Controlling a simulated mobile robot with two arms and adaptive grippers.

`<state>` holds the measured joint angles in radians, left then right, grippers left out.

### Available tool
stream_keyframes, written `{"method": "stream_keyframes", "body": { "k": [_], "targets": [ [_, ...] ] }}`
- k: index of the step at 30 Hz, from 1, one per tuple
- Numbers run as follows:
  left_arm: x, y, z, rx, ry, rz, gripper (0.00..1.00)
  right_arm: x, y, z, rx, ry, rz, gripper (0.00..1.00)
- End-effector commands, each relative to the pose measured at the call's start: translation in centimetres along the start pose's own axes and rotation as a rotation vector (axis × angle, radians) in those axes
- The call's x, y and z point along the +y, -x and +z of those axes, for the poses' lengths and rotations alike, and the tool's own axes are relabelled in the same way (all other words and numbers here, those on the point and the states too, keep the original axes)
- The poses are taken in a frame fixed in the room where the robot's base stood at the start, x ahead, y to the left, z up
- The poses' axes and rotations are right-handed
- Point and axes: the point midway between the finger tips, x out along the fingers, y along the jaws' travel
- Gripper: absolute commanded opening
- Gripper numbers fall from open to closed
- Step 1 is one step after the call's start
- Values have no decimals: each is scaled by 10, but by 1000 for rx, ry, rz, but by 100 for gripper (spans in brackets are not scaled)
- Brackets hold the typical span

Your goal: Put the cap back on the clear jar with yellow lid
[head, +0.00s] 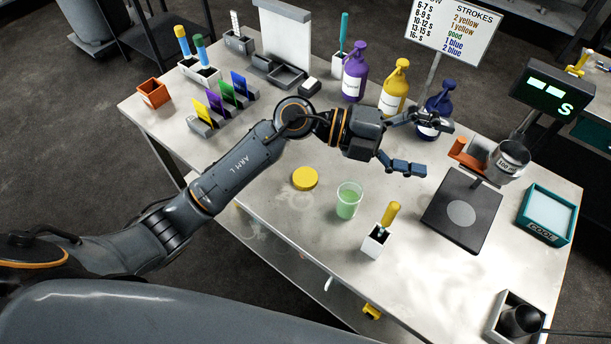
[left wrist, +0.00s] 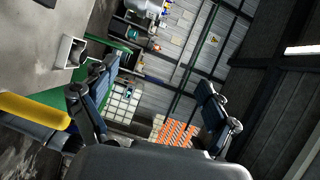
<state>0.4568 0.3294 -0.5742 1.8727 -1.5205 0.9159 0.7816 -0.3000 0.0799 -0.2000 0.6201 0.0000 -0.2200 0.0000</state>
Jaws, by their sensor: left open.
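The clear jar (head: 348,201) stands upright on the metal table and holds pale green liquid. Its top is open. The yellow lid (head: 305,178) lies flat on the table just left of the jar, apart from it. My left gripper (head: 430,146) is raised over the table, to the upper right of the jar, with its fingers spread and pointing right. Its fingers also show apart in the left wrist view (left wrist: 160,108), with nothing held between them. My right gripper does not show.
A white holder (head: 376,242) with a yellow-handled tool stands right of the jar. Purple, yellow and blue bottles (head: 394,92) stand behind my gripper. A dark scale plate (head: 462,212) and a metal cup (head: 507,161) are at right.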

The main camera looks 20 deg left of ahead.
Motion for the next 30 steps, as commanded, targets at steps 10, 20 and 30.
{"method": "stream_keyframes", "body": {
  "k": [10,20,30],
  "targets": [
    [110,81,52,3,-45,892,87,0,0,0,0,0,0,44],
    [116,193,92,-202,75,1420,87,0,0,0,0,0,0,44],
    [114,208,95,-234,99,1481,87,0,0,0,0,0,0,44]
  ]
}}
